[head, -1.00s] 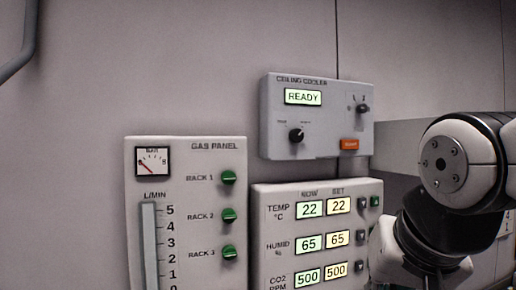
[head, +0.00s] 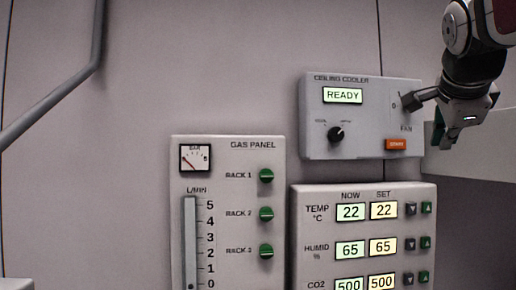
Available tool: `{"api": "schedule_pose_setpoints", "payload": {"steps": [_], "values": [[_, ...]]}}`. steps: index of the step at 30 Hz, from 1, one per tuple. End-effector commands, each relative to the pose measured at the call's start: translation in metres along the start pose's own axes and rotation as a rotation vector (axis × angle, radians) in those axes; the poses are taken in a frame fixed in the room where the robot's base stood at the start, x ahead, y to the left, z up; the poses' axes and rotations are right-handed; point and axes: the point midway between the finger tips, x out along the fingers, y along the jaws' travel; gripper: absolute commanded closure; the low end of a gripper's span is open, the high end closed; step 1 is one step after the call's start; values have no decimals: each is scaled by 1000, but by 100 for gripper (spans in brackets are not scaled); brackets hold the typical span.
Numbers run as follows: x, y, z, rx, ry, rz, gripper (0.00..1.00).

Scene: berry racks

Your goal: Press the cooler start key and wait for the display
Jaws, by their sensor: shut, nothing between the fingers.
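The ceiling cooler panel (head: 316,138) is a grey box on the wall. Its lit display (head: 342,96) reads READY. The orange start key (head: 396,144) is at its lower right, uncovered. My gripper (head: 418,99) comes in from the upper right and is shut and empty. Its tip shows up and right of the start key, apart from it in the picture, overlapping the fan switch area. The fan switch is partly hidden there, and I cannot tell whether the tip touches it. A round dark knob (head: 336,135) sits at the panel's lower left.
The gas panel (head: 229,150) with green knobs stands lower left. The climate panel (head: 300,200) with lit temperature, humidity and CO2 readouts is just below the cooler. A grey pipe (head: 70,85) runs on the wall at upper left. The wall between pipe and cooler is clear.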

Motion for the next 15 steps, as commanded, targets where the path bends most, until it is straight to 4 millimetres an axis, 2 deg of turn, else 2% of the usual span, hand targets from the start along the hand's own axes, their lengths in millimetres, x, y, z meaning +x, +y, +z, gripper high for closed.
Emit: {"api": "schedule_pose_setpoints", "payload": {"steps": [9, 15], "values": [[1, 0, 1, -2, -1, 1, 100], [13, -8, 9, -3, -2, 3, 100]]}}
